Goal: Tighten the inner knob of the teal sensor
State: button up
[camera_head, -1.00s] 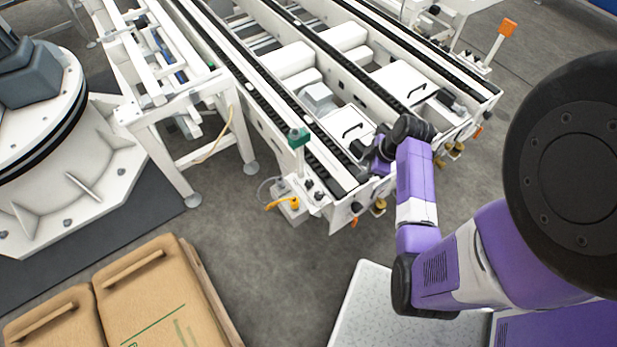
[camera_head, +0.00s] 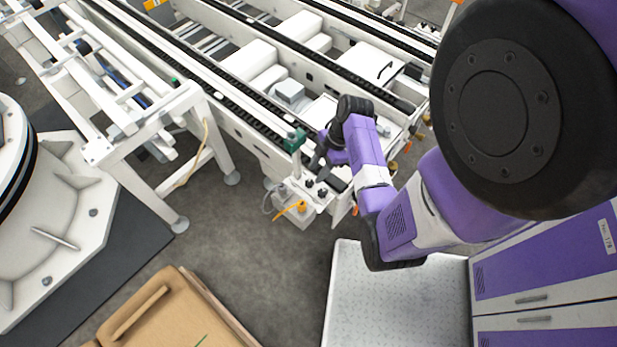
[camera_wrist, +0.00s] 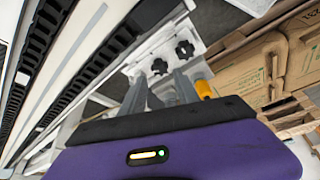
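The teal sensor (camera_head: 295,140) stands on a white post at the near end of the conveyor in the head view. Below it, on a white bracket, are two small dark knobs, one nearer the sensor (camera_head: 309,183) and one farther right (camera_head: 322,192). The wrist view also shows two dark knobs, a left one (camera_wrist: 160,66) and a right one (camera_wrist: 185,48), just beyond my fingertips. My gripper (camera_wrist: 160,80) has its two grey fingers apart with nothing between them. It appears apart from both knobs. The teal sensor is not clearly visible in the wrist view.
An orange-yellow connector (camera_head: 301,206) with a cable sits beside the bracket; it is close to my right finger in the wrist view (camera_wrist: 203,89). The conveyor (camera_head: 240,117) carries white boxes. Brown cartons (camera_head: 165,310) lie at the lower left. Grey floor between is open.

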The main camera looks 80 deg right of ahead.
aim_at(310, 182)
jog(key=shift+x, duration=2.5)
grip_shut()
